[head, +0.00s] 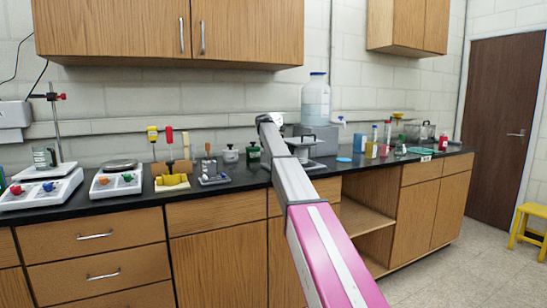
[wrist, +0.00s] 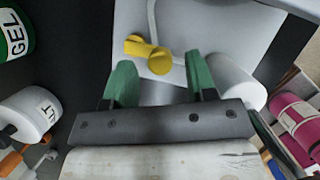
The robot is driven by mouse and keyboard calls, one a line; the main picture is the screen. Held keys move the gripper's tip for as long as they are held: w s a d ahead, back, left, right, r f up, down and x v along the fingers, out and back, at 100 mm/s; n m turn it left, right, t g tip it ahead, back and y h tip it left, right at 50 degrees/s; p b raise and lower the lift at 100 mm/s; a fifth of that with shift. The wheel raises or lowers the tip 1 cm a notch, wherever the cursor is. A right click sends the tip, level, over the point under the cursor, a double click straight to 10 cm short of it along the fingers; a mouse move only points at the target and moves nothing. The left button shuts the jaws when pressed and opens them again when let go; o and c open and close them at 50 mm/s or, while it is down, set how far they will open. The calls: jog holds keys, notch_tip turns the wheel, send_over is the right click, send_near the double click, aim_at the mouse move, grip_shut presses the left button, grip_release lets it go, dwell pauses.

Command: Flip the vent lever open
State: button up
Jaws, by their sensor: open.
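In the wrist view a yellow lever (wrist: 145,50) with a rounded knob sits on a pale grey plate (wrist: 185,22). I take it for the vent lever; the frames show no label on it. My gripper (wrist: 160,68) is open, with its two green fingers apart. The lever lies just beyond and between the fingertips, and I see no clear contact. In the head view my arm reaches over the bench to a grey device with a round white top (head: 303,146). My fingers and the lever are not visible there.
In the wrist view a green GEL jar (wrist: 14,36) and a white labelled jar (wrist: 32,110) stand to the left. A white cylinder (wrist: 236,80) is close to the right finger.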

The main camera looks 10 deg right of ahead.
jog(key=shift+x, duration=1.15)
jog(key=c, duration=0.9)
jog(key=shift+a+m, duration=0.1)
jog(key=shift+m, duration=0.2)
jog(key=m, duration=0.2)
jog(key=a+m+g, duration=0.1)
jog(key=m, duration=0.1)
jog(key=a+m+g+h, duration=0.1)
jog(key=m, duration=0.1)
jog(key=shift+w, duration=0.1)
jog(key=m, duration=0.1)
jog(key=m+g, duration=0.1)
jog(key=m, duration=0.1)
jog(key=a+m+g, duration=0.1)
jog(key=shift+w+a+m, duration=0.1)
jog(key=shift+w+m, duration=0.2)
jog(key=shift+w, duration=0.05)
jog(key=shift+w+a+m+g+y, duration=0.15)
jog(key=shift+m+g, duration=0.1)
jog(key=shift+m, duration=0.6)
jog(key=shift+w+a+m+g+y, duration=0.15)
jog(key=shift+a+m+g, duration=0.1)
jog(key=shift+m, duration=0.6)
